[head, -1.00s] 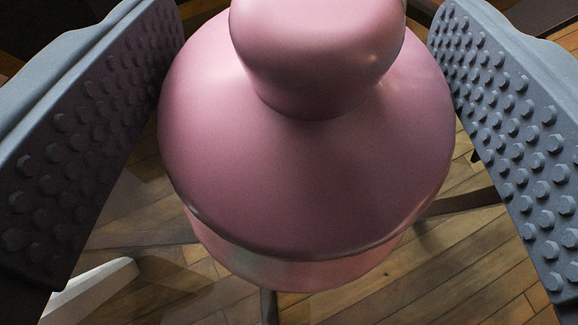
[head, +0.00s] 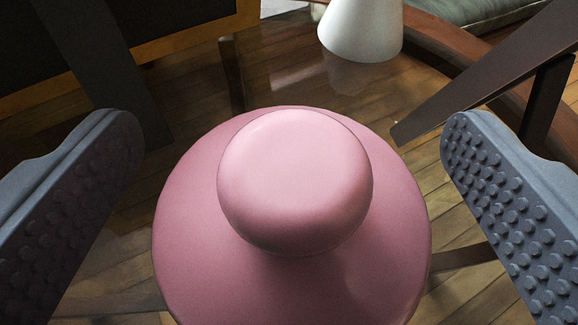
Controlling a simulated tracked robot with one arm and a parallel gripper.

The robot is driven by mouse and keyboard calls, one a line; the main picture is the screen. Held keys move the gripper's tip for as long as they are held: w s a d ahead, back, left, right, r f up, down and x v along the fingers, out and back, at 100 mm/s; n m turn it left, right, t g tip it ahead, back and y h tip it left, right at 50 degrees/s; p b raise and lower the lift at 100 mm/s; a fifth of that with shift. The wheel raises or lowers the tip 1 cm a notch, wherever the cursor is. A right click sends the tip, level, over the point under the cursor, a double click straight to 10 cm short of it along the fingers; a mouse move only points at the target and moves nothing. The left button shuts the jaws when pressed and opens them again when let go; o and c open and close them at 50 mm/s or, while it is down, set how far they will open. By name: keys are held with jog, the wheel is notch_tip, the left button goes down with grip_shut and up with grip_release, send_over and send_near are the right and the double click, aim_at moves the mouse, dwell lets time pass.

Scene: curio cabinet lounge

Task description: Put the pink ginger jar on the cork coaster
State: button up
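The pink ginger jar (head: 200,230) fills the lower middle of the head view, seen from above with its round knob toward me. My gripper (head: 292,150) is open, with one studded finger on each side of the jar. Gaps show between both fingers and the jar, so neither seems to touch it. The jar's lower body is hidden under its wide shoulder. The cork coaster is not in view.
A white tapered object (head: 362,30) stands behind the jar, on what looks like a glass top. Dark wooden bars (head: 490,75) cross at the right. A dark panel with a wooden edge (head: 190,50) is at the upper left. Plank floor (head: 455,215) shows below.

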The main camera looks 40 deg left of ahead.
jog(key=p+v, duration=0.2)
jog(key=v, duration=1)
